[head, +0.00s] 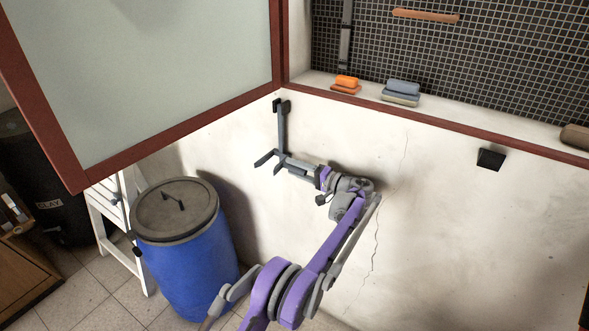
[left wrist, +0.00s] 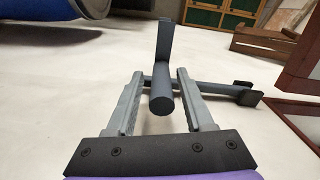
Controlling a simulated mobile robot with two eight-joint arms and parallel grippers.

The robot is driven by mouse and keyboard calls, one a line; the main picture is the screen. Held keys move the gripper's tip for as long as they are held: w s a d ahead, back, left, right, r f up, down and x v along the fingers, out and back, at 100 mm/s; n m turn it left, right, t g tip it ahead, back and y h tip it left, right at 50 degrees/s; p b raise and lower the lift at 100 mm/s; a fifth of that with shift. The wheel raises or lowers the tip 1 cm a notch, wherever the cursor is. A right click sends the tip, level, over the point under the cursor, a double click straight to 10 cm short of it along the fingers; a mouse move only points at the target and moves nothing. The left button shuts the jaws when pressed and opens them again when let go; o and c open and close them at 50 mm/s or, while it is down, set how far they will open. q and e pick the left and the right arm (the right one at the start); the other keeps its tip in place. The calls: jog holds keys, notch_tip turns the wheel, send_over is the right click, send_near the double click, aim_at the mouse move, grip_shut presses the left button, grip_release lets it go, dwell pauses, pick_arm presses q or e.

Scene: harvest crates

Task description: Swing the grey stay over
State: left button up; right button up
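The grey stay (head: 282,127) hangs down the white wall from a black bracket at the lower corner of the red-framed opened panel (head: 174,143). In the left wrist view the stay (left wrist: 212,88) runs across to a grey grip piece (left wrist: 162,92) with a rounded end and a flat plate behind it. My left gripper (head: 281,162) is at the stay's lower end. In the left wrist view its fingers (left wrist: 160,88) stand on either side of the grip piece, with narrow gaps visible, so it looks open around it. My right gripper is not in view.
A black wall bracket (head: 491,159) sits to the right below the sill (head: 455,119), which bears sponges and soaps. A blue barrel (head: 187,258) with a grey lid stands on the floor at left, near a white stepladder (head: 113,229). The wall between stay and bracket is clear.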

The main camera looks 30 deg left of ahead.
pick_arm(q)
jog(key=shift+d, duration=0.1)
jog(key=d, duration=1)
jog(key=shift+s+d, duration=0.3)
jog(key=shift+s, duration=0.15)
jog(key=s+a+r+m+h+p, duration=0.1)
jog(key=s+r+h+p, duration=0.1)
jog(key=s+h, duration=0.45)
jog(key=s+a+r+m+h+p, duration=0.1)
jog(key=s+a+r+h, duration=0.15)
jog(key=s, duration=0.75)
jog(key=s+d+f+t+h+p, duration=0.1)
jog(key=s+d+f+h, duration=0.1)
jog(key=s, duration=0.6)
jog(key=s+d+f+t+h+p, duration=0.1)
jog(key=s+d+h, duration=0.3)
jog(key=s, duration=0.4)
jog(key=s+d+f+t+h+p, duration=0.1)
jog(key=s+d+f+h, duration=0.2)
jog(key=s, duration=0.6)
jog(key=d, duration=0.2)
jog(key=shift+d+f+n+t+p, duration=0.3)
jog(key=shift+d+f+t, duration=0.05)
jog(key=shift+t, duration=0.05)
